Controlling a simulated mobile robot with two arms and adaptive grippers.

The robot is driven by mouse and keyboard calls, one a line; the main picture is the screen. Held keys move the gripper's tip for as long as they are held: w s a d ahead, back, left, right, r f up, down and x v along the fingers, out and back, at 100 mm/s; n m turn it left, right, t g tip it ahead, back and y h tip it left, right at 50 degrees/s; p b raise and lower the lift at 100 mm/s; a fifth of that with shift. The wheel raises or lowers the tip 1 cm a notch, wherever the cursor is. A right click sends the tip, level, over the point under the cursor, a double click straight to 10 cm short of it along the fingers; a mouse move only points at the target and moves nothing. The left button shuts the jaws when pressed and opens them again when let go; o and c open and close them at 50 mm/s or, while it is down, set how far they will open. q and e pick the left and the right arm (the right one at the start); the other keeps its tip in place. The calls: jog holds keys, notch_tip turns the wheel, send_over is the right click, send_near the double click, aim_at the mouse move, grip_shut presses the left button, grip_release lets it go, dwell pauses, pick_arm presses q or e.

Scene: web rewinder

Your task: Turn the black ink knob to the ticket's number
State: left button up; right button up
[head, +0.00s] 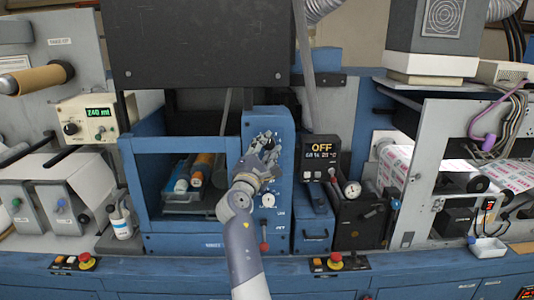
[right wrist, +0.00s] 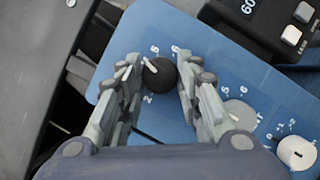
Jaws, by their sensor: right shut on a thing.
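The black ink knob (right wrist: 158,73) sits on a blue panel (right wrist: 195,120) in the right wrist view. A white pointer line on it slants to the upper left of the picture. Small white digits ring it, partly covered by the fingers, so I cannot tell the exact number it points at. My right gripper (right wrist: 156,88) has a finger on each side of the knob and is shut on it. In the head view the right gripper (head: 264,158) reaches the blue panel (head: 283,180) and hides the knob. I cannot make out a ticket. My left gripper is not in view.
Below the knob on the panel are a grey dial (right wrist: 240,114) and a white knob (right wrist: 297,152). An open bay with bottles (head: 190,172) lies left.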

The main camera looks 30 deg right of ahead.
jog(key=shift+r+m+g+y+b, duration=0.15)
jog(key=shift+m+g+b, duration=0.25)
jog(key=shift+m, duration=0.85)
jog(key=shift+r+m+g+y+b, duration=0.2)
jog(key=shift+m+g, duration=0.3)
jog(key=shift+m, duration=0.75)
jog(key=o, duration=1)
jog(key=shift+w, duration=0.1)
jog(key=shift+o, duration=0.2)
jog(key=shift+f, duration=0.15)
